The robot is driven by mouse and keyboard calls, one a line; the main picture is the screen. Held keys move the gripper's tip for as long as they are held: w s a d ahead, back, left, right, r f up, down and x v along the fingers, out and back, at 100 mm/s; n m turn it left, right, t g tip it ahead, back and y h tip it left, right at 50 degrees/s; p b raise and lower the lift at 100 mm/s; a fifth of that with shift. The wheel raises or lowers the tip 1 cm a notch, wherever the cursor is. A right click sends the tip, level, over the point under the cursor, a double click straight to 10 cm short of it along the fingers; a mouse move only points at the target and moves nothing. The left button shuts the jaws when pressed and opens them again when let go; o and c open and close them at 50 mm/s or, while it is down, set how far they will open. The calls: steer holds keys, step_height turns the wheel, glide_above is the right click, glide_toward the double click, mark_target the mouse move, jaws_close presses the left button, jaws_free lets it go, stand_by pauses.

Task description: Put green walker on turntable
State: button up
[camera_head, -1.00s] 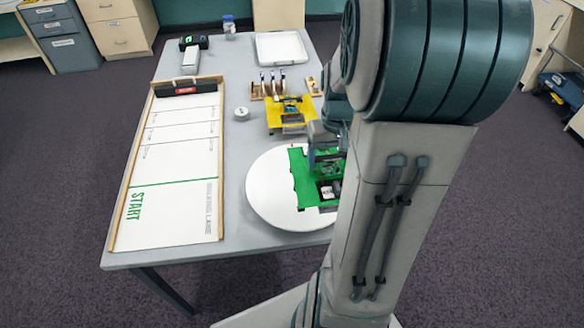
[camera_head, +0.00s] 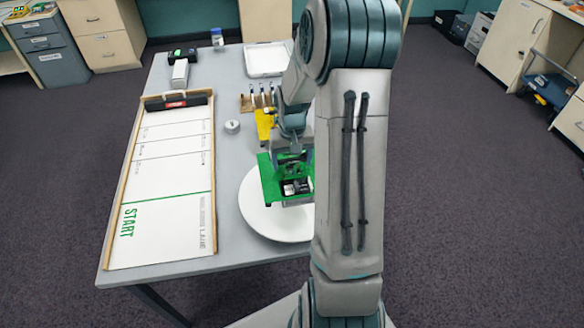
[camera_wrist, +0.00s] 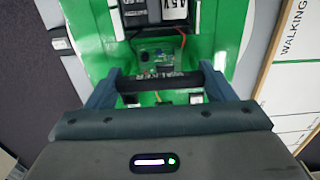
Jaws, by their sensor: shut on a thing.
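The green walker (camera_head: 270,184) has a flat green body with a black battery pack labelled 4.5V, a small circuit board and red wire. My gripper (camera_head: 291,158) is shut on a dark labelled bar of the walker, which spans between the fingers in the wrist view (camera_wrist: 158,85). The walker appears raised over the far part of the white round turntable (camera_head: 262,221). My arm hides the turntable's right side and part of the walker. The exact gap below the walker cannot be told.
A yellow walker (camera_head: 264,122) stands behind, partly hidden by my arm, near a wooden tool rack (camera_head: 248,103). The wood-edged START track (camera_head: 165,215) lies left. A small white round item (camera_head: 232,126) sits between. A white tray (camera_head: 264,61) is at the back.

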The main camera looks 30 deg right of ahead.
mark_target(292, 167)
steer(key=shift+f+p, duration=0.35)
steer(key=shift+f, duration=1.6)
steer(key=shift+f, duration=0.25)
steer(key=o, duration=1.1)
steer(key=shift+r, duration=0.1)
steer(key=shift+r, duration=0.1)
